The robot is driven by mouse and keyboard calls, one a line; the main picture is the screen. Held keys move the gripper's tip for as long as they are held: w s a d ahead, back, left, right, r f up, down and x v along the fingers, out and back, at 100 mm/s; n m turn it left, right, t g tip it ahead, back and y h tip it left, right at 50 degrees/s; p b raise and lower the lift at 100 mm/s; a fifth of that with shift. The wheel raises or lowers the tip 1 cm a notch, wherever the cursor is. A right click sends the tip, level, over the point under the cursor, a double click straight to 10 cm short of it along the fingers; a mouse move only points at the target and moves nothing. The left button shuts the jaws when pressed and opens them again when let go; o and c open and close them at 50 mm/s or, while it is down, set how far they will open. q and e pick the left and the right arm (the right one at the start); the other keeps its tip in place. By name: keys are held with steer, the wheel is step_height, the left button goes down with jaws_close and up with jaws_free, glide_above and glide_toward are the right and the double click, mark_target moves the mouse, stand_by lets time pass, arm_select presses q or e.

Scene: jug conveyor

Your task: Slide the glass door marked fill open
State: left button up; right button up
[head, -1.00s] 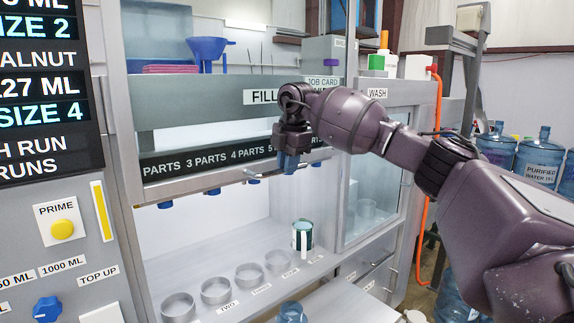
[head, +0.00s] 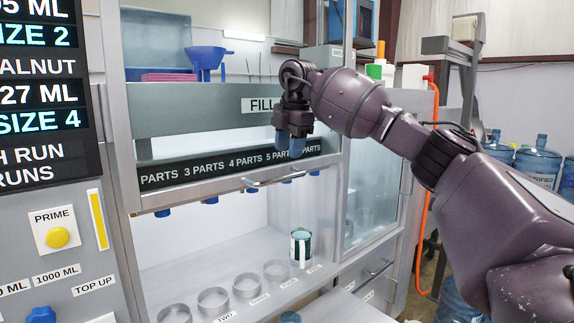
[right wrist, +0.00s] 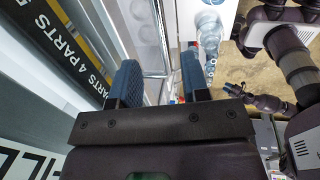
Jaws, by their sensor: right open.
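The glass door marked FILL (head: 225,118) is at the centre of the head view, with its label on a grey-green upper band. A thin metal bar handle (head: 268,182) runs along its lower frame. The cabinet below the door's lower edge is open to view. My right gripper (head: 289,153) points down in front of the door's right half, its blue fingertips above the handle in the picture. In the right wrist view its two blue fingers (right wrist: 160,82) are apart with nothing held between them.
The WASH glass door (head: 375,180) adjoins on the right. Inside the cabinet stand a labelled can (head: 300,248) and a row of round holders (head: 247,285). A control panel with a yellow PRIME button (head: 57,238) is at left. Water jugs (head: 538,160) stand at right.

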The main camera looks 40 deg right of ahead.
steer(key=shift+s+r, duration=0.2)
steer(key=shift+r, duration=0.8)
steer(key=shift+s+r, duration=0.2)
steer(key=shift+r, duration=0.75)
